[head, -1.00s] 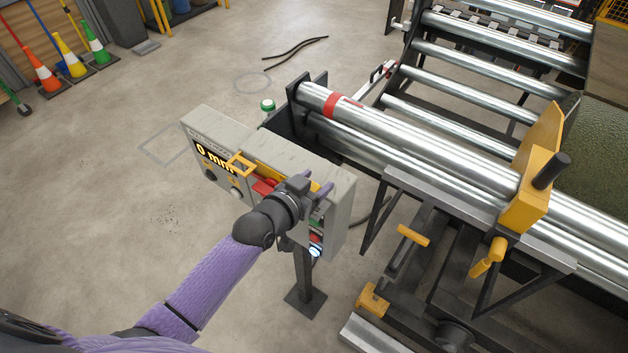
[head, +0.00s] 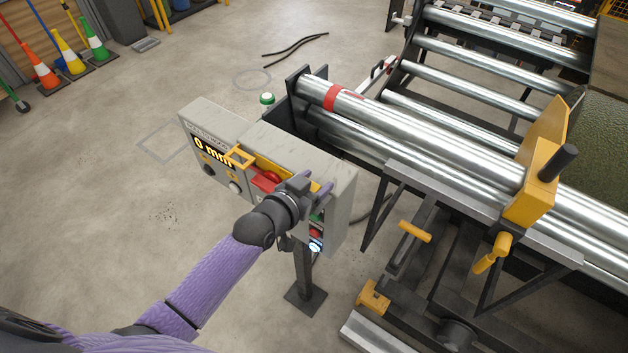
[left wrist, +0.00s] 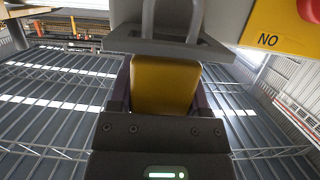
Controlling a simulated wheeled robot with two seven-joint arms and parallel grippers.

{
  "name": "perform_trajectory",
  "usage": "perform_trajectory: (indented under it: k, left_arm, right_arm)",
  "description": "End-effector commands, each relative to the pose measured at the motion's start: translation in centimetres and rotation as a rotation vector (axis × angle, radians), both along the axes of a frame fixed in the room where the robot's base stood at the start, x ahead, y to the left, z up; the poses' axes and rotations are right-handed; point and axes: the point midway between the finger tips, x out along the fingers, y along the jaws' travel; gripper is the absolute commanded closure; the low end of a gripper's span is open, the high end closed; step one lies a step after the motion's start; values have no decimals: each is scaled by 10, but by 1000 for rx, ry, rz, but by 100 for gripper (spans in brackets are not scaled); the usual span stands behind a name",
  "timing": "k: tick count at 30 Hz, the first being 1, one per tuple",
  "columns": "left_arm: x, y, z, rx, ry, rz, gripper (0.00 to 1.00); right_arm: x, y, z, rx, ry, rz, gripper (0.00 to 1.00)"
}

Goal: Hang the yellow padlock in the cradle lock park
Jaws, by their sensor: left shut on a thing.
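The yellow padlock (left wrist: 165,84) is between the fingers of my left gripper in the left wrist view, body toward my palm. Its grey shackle (left wrist: 148,18) points away and rises past a grey bracket plate (left wrist: 168,47), which may be the lock park. Whether the shackle is hooked on the plate or only beside it, I cannot tell. In the head view my left gripper (head: 313,187) is at the right part of the grey control box (head: 340,200), and the wrist hides most of the padlock. My right gripper is not in view.
The box front has a 0 mm display (head: 212,150), a yellow bracket (head: 240,157), a red part (head: 265,181) and several buttons at the right end. Metal rollers (head: 420,130) and a yellow carriage (head: 530,195) lie to the right. The floor left is open.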

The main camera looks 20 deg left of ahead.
Motion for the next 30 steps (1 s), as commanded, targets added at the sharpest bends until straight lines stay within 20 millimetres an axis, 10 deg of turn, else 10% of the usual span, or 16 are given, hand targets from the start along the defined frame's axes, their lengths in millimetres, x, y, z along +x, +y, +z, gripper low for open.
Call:
perform_trajectory:
  k: [4, 5, 9, 19, 30]
  left_arm:
    - [0, 0, -5, 0, 0, 0, 100]
    - [0, 0, -4, 0, -1, 0, 32]
    - [0, 0, -3, 0, -1, 0, 3]
    - [-7, 3, -1, 0, 1, 0, 0]
    - [-77, 28, 22, 1, 2, 0, 0]
  right_arm:
    - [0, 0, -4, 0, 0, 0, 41]
    - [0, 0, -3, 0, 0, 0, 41]
    - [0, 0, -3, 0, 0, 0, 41]
    - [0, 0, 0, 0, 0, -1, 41]
    - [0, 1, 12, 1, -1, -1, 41]
